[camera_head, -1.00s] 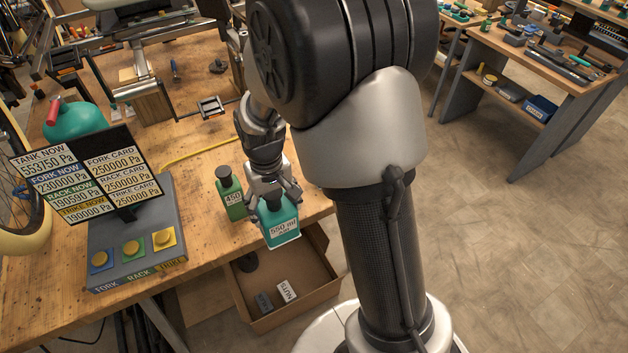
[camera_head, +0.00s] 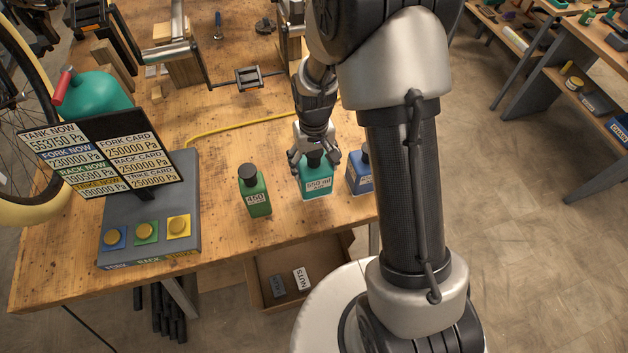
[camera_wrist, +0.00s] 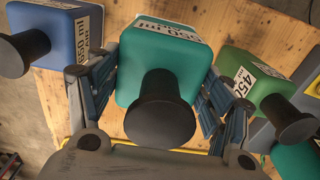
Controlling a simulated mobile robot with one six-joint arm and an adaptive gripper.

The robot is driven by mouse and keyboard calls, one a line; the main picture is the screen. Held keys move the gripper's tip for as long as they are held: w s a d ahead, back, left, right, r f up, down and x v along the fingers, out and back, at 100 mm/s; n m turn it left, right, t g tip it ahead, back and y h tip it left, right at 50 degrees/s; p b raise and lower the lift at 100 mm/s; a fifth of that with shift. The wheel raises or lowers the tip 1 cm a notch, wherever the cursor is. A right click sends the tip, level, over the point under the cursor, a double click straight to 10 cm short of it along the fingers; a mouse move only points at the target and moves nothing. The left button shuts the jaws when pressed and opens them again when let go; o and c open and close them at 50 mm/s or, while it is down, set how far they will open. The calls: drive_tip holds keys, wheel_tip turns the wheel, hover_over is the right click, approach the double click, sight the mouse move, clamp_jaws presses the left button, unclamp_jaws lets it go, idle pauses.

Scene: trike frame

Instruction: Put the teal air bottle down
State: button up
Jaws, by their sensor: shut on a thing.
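A green 450 bottle (camera_head: 254,190) stands to the left and a blue bottle (camera_head: 360,174) close to the right, partly behind my arm. The pressure display box (camera_head: 178,215) is further left. An open drawer (camera_head: 262,290) lies below the bench edge. A yellow hose (camera_head: 235,127) runs behind.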

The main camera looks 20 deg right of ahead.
wheel_tip(320, 180, down, 8)
drive_tip(key=shift+w+r+b, duration=0.1)
drive_tip(key=shift+w+b, duration=0.05)
drive_tip(key=shift+b, duration=0.7)
drive_tip(key=shift+r, duration=0.1)
drive_tip(key=o, duration=1.3)
drive_tip(key=shift+f, duration=0.25)
drive_tip(key=o, duration=0.5)
drive_tip(key=shift+r, duration=0.1)
drive_tip(key=shift+c, duration=0.2)
